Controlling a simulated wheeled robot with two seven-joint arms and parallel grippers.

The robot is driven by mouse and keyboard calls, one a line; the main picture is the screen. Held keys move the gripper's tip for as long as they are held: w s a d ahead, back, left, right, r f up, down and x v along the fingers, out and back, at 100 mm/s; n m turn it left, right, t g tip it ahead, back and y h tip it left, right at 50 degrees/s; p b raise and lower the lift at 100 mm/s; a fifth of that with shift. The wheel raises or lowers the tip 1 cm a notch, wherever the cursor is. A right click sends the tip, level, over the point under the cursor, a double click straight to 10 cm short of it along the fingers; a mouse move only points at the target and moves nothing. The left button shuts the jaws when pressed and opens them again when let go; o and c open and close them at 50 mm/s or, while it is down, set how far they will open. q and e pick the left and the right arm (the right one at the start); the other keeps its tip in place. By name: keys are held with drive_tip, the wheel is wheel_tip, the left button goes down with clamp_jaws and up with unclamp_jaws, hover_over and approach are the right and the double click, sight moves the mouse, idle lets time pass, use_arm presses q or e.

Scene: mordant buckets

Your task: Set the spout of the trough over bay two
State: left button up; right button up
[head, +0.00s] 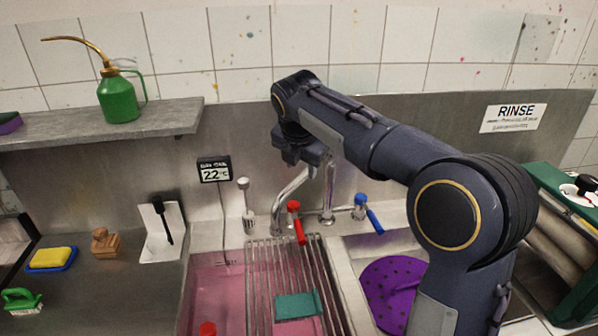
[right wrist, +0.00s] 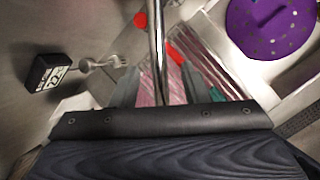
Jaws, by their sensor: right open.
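The chrome spout (head: 292,192) curves from an upright tap column (head: 328,195) at the back of the sink. Its free end hangs toward the left basin (head: 215,285), which holds pink liquid. The right basin (head: 352,270) holds a purple perforated disc (head: 392,290). No bay numbers are readable. My right gripper (head: 318,168) is open, at the top of the spout. In the right wrist view the chrome pipe (right wrist: 157,50) runs between the two grey fingers; contact cannot be told. My left gripper is not in view.
A red lever (head: 296,222) and a blue lever (head: 368,213) flank the column. A metal rack (head: 258,270) with a teal block (head: 298,305) spans the left basin. A temperature display (head: 214,170) and a small spray head (head: 246,205) stand left of the spout.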

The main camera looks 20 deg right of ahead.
sight(301, 176)
drive_tip(key=x, duration=0.2)
drive_tip(key=shift+w+a+f, duration=0.1)
drive_tip(key=shift+w+f, duration=0.15)
drive_tip(key=shift+f, duration=0.05)
drive_tip(key=shift+w+f, duration=0.2)
drive_tip(key=shift+f, duration=0.4)
clamp_jaws()
